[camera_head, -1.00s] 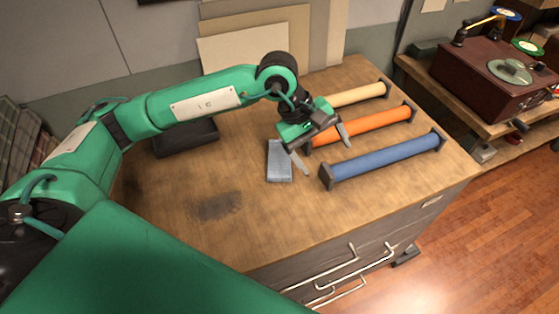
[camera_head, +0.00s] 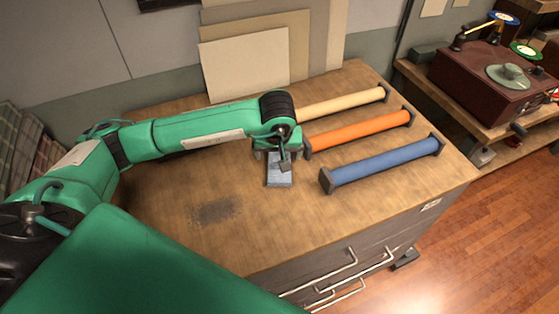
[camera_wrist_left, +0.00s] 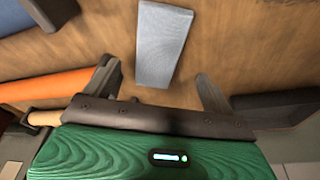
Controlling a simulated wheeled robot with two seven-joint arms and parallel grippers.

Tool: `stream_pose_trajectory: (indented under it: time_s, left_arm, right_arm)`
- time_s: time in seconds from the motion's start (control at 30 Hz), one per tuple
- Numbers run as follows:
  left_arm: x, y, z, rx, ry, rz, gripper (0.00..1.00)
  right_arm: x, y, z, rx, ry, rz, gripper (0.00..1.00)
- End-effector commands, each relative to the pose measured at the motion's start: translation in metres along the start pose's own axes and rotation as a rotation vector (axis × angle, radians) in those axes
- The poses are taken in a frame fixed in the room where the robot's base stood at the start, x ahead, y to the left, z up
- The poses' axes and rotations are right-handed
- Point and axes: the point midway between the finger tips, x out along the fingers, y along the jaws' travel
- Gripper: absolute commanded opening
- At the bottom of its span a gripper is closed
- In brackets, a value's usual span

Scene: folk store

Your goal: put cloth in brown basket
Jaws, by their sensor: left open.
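The folded grey-blue cloth (camera_head: 279,180) lies on the wooden tabletop, left of the coloured rolls. My left gripper (camera_head: 277,160) is above it, pointing down and covering its far end in the head view. In the left wrist view, the cloth (camera_wrist_left: 163,42) lies beyond the open, empty fingers (camera_wrist_left: 158,82), roughly in line with the gap between them. No brown basket can be made out. A dark tray (camera_wrist_left: 278,108) shows at the right of the wrist view; my arm mostly hides it in the head view. My right gripper is not in view.
Cream (camera_head: 345,102), orange (camera_head: 360,130) and blue (camera_head: 388,160) rolls on dark end stands lie right of the cloth. Boards (camera_head: 245,65) lean on the wall behind. The tabletop's front left, with a dark stain (camera_head: 216,211), is clear. A record player (camera_head: 490,75) stands farther right.

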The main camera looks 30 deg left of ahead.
Motion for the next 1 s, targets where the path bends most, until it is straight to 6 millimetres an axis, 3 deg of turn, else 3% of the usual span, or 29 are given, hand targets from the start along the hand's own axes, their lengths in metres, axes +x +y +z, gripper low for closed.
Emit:
stream_pose_trajectory:
  time_s: [0.17, 0.5, 0.77, 1.0]
  left_arm:
    - [0.009, 0.001, -0.001, 0.000, -0.003, -0.001, 0.87]
    - [0.052, 0.004, -0.005, 0.000, -0.002, 0.000, 0.87]
    - [0.057, 0.004, -0.005, 0.000, 0.000, 0.000, 0.87]
    - [0.056, 0.004, -0.005, 0.000, 0.000, 0.000, 0.42]
  right_arm:
    - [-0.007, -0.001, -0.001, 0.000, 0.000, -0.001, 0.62]
    - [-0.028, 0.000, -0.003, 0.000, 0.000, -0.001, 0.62]
    - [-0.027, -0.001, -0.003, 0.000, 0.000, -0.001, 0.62]
    - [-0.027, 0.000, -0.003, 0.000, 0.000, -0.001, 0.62]
